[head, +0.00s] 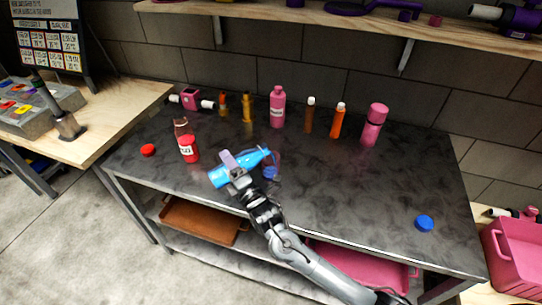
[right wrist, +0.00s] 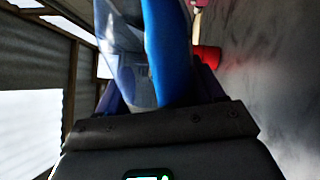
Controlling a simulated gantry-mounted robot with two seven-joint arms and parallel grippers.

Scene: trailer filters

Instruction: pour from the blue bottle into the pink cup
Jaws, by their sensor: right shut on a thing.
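The blue bottle (head: 219,177) is tilted far over, close to level, above the front left part of the dark table. My right gripper (head: 236,164) is shut on its middle. In the right wrist view the blue bottle (right wrist: 167,45) fills the space between the fingers, partly see-through. No plain open pink cup stands out. A pink tumbler-like vessel (head: 374,127) stands upright at the back right, and a pink bottle (head: 277,108) stands at the back middle. Both are well apart from the blue bottle. My left gripper is not in view.
A red bottle (head: 187,143) with a white label stands left of the blue bottle. A red cap (head: 148,150) and blue caps (head: 270,173) (head: 424,223) lie on the table. Amber, brown and orange bottles (head: 338,121) line the back. The front right tabletop is mostly clear.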

